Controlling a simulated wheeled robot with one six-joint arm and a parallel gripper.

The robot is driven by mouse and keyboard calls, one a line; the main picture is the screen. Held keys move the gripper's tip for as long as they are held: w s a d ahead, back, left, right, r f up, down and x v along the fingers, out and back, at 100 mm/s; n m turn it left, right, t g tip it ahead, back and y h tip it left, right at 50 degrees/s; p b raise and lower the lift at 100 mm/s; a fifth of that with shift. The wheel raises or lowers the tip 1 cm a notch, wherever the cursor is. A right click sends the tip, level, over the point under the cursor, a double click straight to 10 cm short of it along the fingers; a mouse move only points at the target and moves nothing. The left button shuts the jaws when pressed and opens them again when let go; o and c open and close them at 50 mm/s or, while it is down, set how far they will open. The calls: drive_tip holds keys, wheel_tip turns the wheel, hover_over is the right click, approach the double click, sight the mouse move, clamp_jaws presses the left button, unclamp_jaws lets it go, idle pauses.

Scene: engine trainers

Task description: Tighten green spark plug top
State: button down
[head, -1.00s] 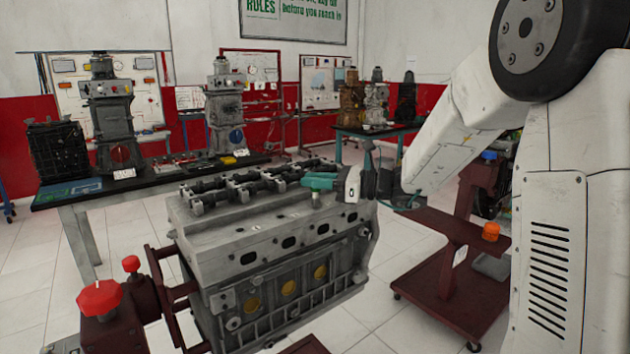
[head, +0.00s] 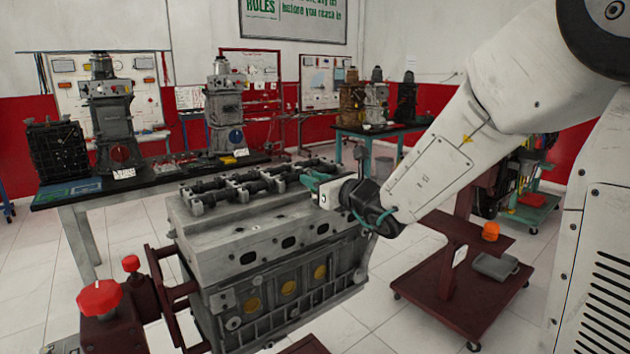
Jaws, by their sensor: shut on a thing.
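The grey engine block (head: 215,241) sits on a dark red stand in the middle of the head view. My gripper (head: 311,182), with teal fingers, is at the right part of the block's top, close above the surface. It is shut on the green spark plug top, which the gripper's white and black body hides from this side. I cannot tell how far the plug sits in its hole.
Dark shafts (head: 235,187) run along the block's top, just left of my gripper. A red knob (head: 99,297) stands at the front left. A dark red wheeled stand (head: 455,290) with an orange knob is at right. A workbench (head: 75,199) with engine models stands behind.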

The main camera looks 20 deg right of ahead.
drive_tip(key=shift+m+t+h, duration=0.5)
drive_tip(key=shift+m+h, duration=0.5)
drive_tip(key=shift+h, duration=0.5)
drive_tip(key=shift+r+h, duration=0.1)
drive_tip(key=shift+h, duration=0.2)
drive_tip(key=c, duration=1.3)
unclamp_jaws()
